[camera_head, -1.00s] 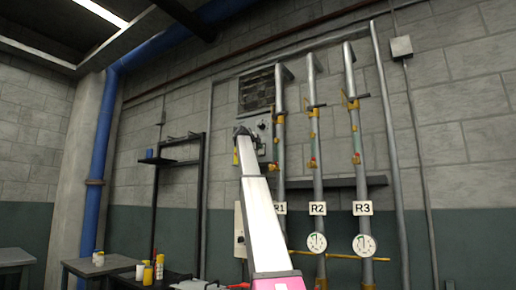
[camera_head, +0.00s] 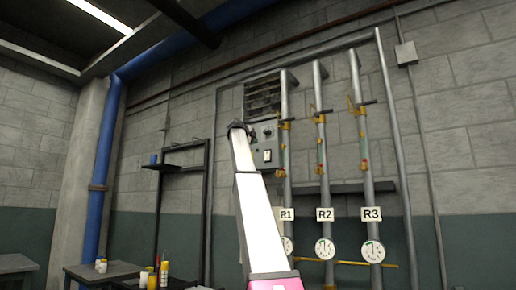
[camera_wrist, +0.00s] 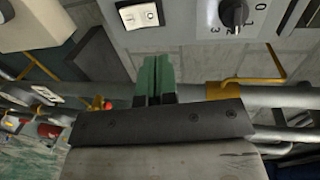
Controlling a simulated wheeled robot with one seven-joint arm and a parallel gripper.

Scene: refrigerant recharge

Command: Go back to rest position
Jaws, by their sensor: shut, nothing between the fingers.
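My gripper shows in the wrist view (camera_wrist: 154,78) with its two green fingers together and nothing between them. In the head view my arm reaches up, and my gripper (camera_head: 238,127) is small and dark at its far end, in front of the wall by the grey control box (camera_head: 267,142). In the wrist view the box carries a white rocker switch (camera_wrist: 139,15) and a black rotary knob (camera_wrist: 234,13) with number marks. The fingertips are just below the switch in that picture and look apart from it.
Pipes R1 (camera_head: 286,180), R2 (camera_head: 322,160) and R3 (camera_head: 362,140) with yellow valves and round gauges stand right of my arm. A black shelf frame (camera_head: 208,200) is to the left. A table (camera_head: 110,270) with bottles stands at lower left.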

